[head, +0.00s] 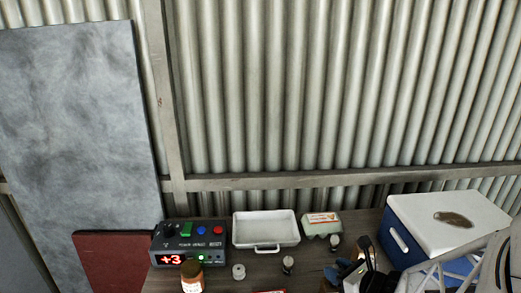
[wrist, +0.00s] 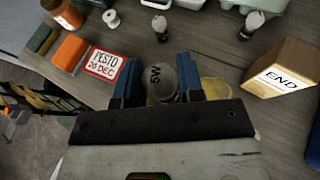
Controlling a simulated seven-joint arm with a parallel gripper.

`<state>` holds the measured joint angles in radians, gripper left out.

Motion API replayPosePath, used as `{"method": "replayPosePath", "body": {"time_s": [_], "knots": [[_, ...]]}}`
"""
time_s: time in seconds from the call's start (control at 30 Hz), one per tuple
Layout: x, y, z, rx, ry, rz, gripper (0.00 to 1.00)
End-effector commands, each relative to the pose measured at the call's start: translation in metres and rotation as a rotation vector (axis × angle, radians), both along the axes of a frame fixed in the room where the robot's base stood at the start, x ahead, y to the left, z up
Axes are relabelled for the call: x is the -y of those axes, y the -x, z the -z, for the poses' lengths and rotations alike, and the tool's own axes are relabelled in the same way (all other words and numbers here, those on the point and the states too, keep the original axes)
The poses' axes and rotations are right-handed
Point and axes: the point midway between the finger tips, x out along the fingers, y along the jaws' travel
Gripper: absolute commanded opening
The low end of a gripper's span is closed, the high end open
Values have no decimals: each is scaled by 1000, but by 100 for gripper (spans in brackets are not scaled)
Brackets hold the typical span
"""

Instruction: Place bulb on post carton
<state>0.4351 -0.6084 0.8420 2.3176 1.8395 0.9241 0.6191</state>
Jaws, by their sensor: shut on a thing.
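My gripper (wrist: 160,85) has two blue fingers shut on a greyish rounded bulb (wrist: 158,77) marked "5W", held above the table in the wrist view. A brown box (wrist: 292,57) with a white "END" label stands to the right, apart from the gripper; it looks like the post carton, but I cannot be sure. In the head view my gripper (head: 343,271) is low at the right, partly hidden by my arm; the held bulb cannot be made out there.
Two small bulb-like items (wrist: 160,26) stand beyond the gripper. A "PESTO" card (wrist: 104,63), orange block (wrist: 70,53) and jar (wrist: 67,14) are left. A yellow item (wrist: 216,88) lies under the right finger. A white tray (head: 265,230), egg carton (head: 321,225) and cooler (head: 410,245) stand behind.

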Motion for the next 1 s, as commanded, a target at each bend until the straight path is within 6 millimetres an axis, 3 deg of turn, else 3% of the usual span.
{"method": "replayPosePath", "body": {"time_s": [0.23, 0.27, 0.43, 1.0], "knots": [[0, 0, 3, -1, 0, 0, 12], [0, 0, 3, 0, -1, 0, 37], [0, 0, 3, 0, 0, 0, 61], [4, 4, -3, 1, 1, 1, 61]]}}
